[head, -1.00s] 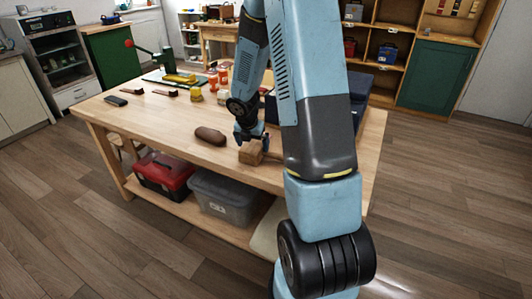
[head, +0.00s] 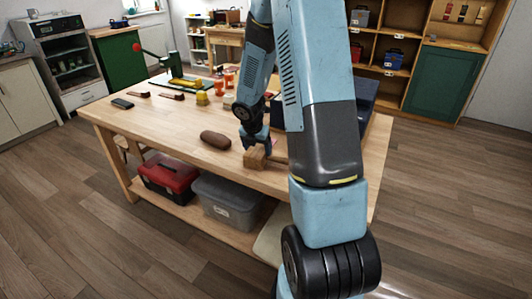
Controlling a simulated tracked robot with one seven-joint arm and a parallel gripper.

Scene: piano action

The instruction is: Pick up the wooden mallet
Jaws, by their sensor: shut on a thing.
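The wooden mallet (head: 255,159) is at the front edge of the workbench (head: 175,137), its block-shaped head facing me. Its handle runs off to the right and is partly hidden behind my arm. My gripper (head: 257,145) is over the mallet, just behind its head, with its fingers shut on it. The fingertips are small and partly covered by the mallet. I cannot tell whether the mallet is clear of the bench top.
A brown oblong object (head: 215,140) lies just left of the mallet. Farther back are a black phone-like item (head: 122,104), a yellow object (head: 202,98) and orange items (head: 229,78). A red toolbox (head: 169,174) and grey bin (head: 226,200) sit on the lower shelf.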

